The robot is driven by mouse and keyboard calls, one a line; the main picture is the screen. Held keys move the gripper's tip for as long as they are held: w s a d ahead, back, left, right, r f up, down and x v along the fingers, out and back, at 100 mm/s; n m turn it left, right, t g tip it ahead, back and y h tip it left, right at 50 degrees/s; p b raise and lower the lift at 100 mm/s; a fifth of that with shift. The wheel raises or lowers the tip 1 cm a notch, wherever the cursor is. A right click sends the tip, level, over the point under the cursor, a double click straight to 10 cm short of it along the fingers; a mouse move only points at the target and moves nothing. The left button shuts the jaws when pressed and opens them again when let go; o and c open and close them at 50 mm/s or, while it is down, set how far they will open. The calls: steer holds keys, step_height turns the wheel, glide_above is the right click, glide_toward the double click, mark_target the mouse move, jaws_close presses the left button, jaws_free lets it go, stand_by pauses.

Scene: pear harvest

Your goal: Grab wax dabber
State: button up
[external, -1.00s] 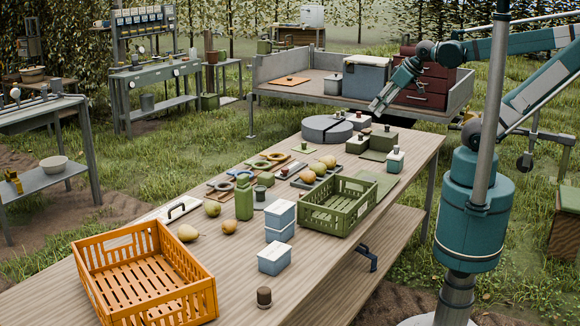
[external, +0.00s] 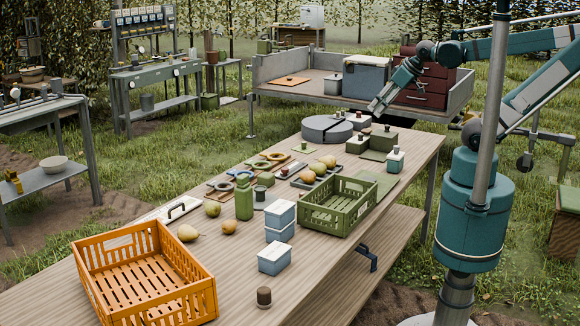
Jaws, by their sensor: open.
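My gripper (external: 377,106) is at the end of my teal arm, pointing down and left above the far end of the wooden table (external: 245,262). Its fingers are small in this view and look apart, with nothing seen between them. Below it are a green box (external: 383,141) and a small light container with a dark knob (external: 359,118). I cannot tell for sure which thing is the wax dabber. Small dark-topped pieces stand near the green box, and a short brown cylinder (external: 264,297) stands alone at the near edge.
A grey round drum (external: 326,130) lies left of my gripper. A green crate (external: 338,205), an orange crate (external: 145,275), blue-grey boxes (external: 275,257), a green bottle (external: 244,197) and several pears crowd the table. A trailer bed (external: 300,88) with a cooler and red drawers stands behind.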

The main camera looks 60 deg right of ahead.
steer(key=shift+w+a, duration=0.1)
steer(key=w+a+r+n+g+y, duration=0.1)
steer(key=w+a+r+n, duration=0.15)
steer(key=w+a, duration=0.5)
steer(key=w+a+r+n+g+y, duration=0.1)
steer(key=w+a+n, duration=0.25)
steer(key=a, duration=0.65)
steer(key=w+a+f+n+g, duration=0.1)
steer(key=w+a+f+n, duration=0.15)
steer(key=a, duration=0.85)
steer(key=w+a+f+n+g, duration=0.15)
steer(key=w+a, duration=0.25)
steer(key=a, duration=0.8)
steer(key=n+g, duration=0.3)
steer(key=n, duration=0.5)
glide_above(265, 288)
steer(key=shift+h, duration=0.3)
step_height(265, 288, down, 25)
steer(key=shift+w+d+f, duration=0.1)
steer(key=shift+d+f, duration=0.05)
steer(key=shift+s+a+f, duration=0.2)
steer(key=shift+s, duration=0.05)
